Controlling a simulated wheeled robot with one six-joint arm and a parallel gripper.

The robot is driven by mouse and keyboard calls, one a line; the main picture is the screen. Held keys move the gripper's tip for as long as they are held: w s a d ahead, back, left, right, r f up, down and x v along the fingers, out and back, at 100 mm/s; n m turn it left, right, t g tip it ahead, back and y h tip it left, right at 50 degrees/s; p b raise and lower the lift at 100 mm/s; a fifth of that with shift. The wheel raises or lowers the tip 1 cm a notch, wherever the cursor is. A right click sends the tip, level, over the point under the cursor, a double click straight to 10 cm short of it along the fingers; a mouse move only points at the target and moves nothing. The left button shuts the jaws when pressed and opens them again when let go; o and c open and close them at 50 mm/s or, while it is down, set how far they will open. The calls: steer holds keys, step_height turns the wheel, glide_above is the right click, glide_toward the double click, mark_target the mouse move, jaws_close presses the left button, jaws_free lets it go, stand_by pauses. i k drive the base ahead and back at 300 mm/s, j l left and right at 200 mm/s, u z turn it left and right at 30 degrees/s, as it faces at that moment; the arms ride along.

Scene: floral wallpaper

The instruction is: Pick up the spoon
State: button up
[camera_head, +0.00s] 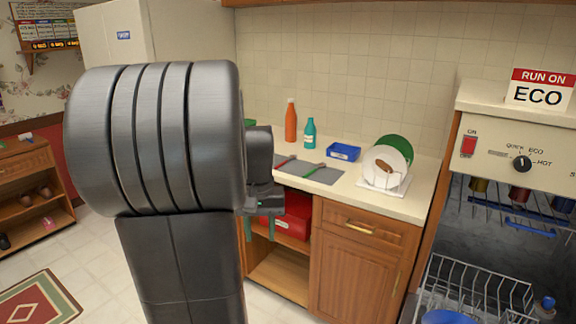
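Two thin utensils lie on a grey mat (324,176) on the counter, one red-handled (286,161) and one green-handled (314,170). They are too small to tell which, if either, is the spoon. My gripper (260,231) hangs below the end of my dark arm, left of the mat and in front of the counter's front. Its two greenish fingers point down and stand apart, with nothing visible between them. My arm hides the left part of the counter.
An orange bottle (291,122), a teal bottle (309,134), a blue tray (343,152) and a rack of plates (384,183) stand around the mat. A red box (296,216) sits on the shelf below. An open dishwasher (480,285) is at right.

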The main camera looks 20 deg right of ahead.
mark_target(293, 156)
steer(key=i+z, duration=0.45)
steer(key=i+j+z, duration=0.2)
steer(key=i+z, duration=0.3)
steer(key=i+j+z, duration=0.1)
steer(key=i+j, duration=0.5)
steer(key=i, duration=0.25)
steer(key=i+j+z, duration=0.1)
steer(key=i+j, duration=0.55)
steer(key=i, duration=0.15)
